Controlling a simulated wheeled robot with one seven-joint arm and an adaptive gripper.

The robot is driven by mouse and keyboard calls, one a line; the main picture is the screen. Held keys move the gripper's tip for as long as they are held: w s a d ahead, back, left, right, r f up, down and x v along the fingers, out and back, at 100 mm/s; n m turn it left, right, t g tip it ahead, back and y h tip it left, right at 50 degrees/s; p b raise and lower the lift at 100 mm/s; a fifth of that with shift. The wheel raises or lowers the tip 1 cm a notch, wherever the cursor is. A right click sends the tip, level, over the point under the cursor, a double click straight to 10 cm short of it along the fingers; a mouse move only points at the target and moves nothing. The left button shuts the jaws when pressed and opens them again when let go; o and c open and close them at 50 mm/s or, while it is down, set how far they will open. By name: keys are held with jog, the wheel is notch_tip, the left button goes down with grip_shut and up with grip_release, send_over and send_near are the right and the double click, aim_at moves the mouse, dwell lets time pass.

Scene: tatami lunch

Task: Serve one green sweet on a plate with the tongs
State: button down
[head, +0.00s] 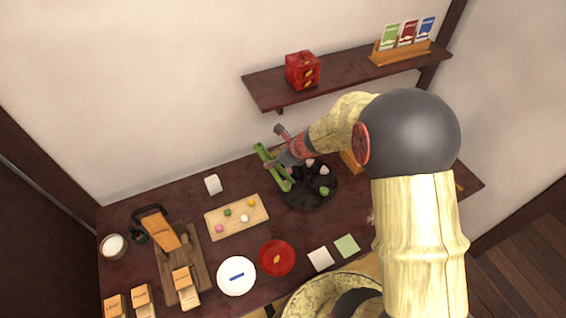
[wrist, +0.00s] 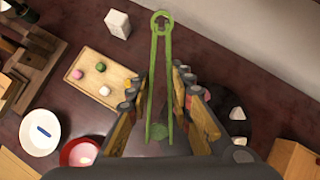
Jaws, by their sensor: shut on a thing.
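My gripper (wrist: 157,80) is shut on the green tongs (wrist: 163,32), which run lengthwise between its fingers. In the head view the tongs (head: 264,154) slant over the left part of a round black tray (head: 303,204). Another green sweet (head: 324,190) and several pale ones lie on the tray. A white plate (head: 237,288) with a blue mark and a red plate (head: 285,270) with a yellow mark stand at the front.
A wooden board (head: 236,229) left of the tray carries pink, green, white and yellow sweets. A white block (head: 213,184) stands behind it. Wooden blocks and a bowl (head: 114,245) are at the left. A shelf (head: 350,78) hangs on the wall above.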

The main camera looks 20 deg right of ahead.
jog(key=a+m+h, duration=0.1)
jog(key=w+a+m, duration=0.1)
jog(key=m, duration=0.1)
jog(key=shift+w+r+t+h, duration=0.1)
jog(key=shift+w+t+h, duration=0.05)
jog(key=shift+t+h, duration=0.25)
jog(key=m, duration=0.1)
jog(key=m+h, duration=0.1)
jog(key=a+m+h, duration=0.1)
jog(key=shift+w+r, duration=0.2)
jog(key=shift+r, duration=0.05)
jog(key=shift+s+r, duration=0.1)
